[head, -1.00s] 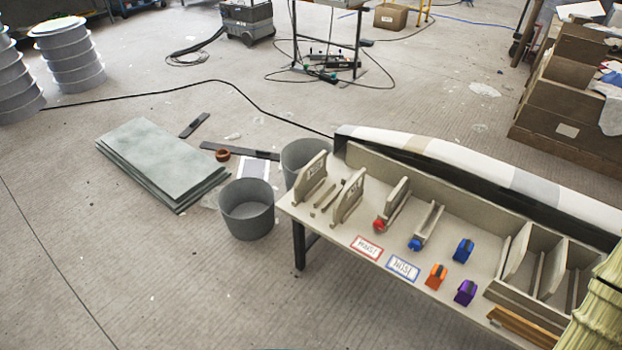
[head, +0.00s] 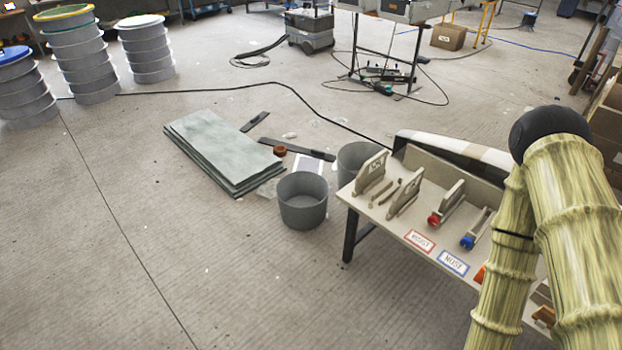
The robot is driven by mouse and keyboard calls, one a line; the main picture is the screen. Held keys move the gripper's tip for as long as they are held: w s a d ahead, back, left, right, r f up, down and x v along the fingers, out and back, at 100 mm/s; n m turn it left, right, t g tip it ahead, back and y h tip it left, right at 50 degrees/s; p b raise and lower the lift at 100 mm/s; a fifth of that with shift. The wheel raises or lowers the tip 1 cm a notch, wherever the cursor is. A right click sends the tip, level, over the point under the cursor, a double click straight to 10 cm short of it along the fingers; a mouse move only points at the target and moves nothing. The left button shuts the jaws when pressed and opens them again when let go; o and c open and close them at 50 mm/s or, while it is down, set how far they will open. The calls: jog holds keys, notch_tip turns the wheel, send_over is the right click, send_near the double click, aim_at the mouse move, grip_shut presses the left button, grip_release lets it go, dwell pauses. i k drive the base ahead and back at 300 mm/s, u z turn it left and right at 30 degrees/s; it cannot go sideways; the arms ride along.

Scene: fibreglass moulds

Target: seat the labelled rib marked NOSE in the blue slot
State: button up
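Two pale ribs stand at the left end of the bench: one (head: 371,173) carries a small label too small to read, the other (head: 404,198) stands to its right. The blue slot (head: 480,225) is a pale holder with a blue knob (head: 467,242) at its front end; no rib shows standing in it. A blue-edged card (head: 454,262), which seems to read NOSE, lies in front. My arm crosses the right side and hides the bench's right part. My gripper is out of view.
A pale upright piece (head: 453,193) stands at the red-knobbed holder (head: 434,219), with a red-edged card (head: 419,242) in front. Grey bins (head: 302,203) stand left of the bench (head: 352,200). Flat grey sheets (head: 222,152) lie on the floor.

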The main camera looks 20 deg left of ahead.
aim_at(421, 150)
jog(key=u, duration=0.9)
jog(key=i, duration=1.3)
jog(key=z, duration=0.8)
